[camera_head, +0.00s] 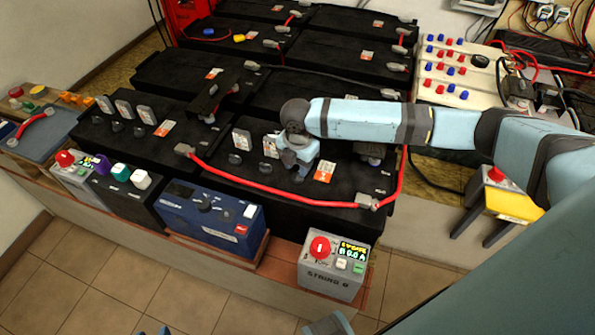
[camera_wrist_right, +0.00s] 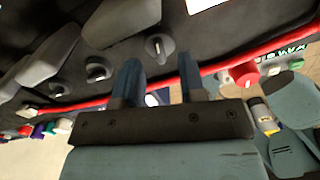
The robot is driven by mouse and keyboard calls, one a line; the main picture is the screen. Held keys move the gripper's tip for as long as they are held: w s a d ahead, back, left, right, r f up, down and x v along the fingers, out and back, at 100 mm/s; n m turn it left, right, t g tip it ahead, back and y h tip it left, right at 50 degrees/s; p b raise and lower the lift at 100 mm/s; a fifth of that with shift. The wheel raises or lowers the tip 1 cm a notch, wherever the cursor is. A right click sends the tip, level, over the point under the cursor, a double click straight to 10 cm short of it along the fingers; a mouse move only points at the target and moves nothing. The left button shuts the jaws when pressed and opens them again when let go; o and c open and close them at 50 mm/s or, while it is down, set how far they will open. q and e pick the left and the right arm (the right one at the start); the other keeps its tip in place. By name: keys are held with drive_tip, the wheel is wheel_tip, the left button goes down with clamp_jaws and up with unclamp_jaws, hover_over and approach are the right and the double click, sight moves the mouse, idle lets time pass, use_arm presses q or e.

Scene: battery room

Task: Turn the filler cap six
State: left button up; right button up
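Two black batteries stand at the front, the right one (camera_head: 345,170) under my right gripper (camera_head: 300,168). Several dark round filler caps with raised flaps beside them sit on their tops; which one is cap six I cannot tell. In the right wrist view the two fingers of my right gripper (camera_wrist_right: 160,85) are apart with nothing held between them. A filler cap with a pale mark (camera_wrist_right: 158,47) lies just beyond the fingertips, apart from them. Two more caps show to its left. In the head view my gripper hides part of the battery top. Small blue tips at the bottom edge may be my left gripper.
A red cable (camera_head: 270,198) runs along the front of the batteries. A grey box with a red button (camera_head: 332,270) and a blue unit (camera_head: 210,215) stand in front. More batteries are behind. A yellow-and-grey box (camera_head: 500,200) is at right. The tiled floor at lower left is clear.

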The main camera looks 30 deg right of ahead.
sight(298, 176)
drive_tip(key=shift+f, duration=1.2)
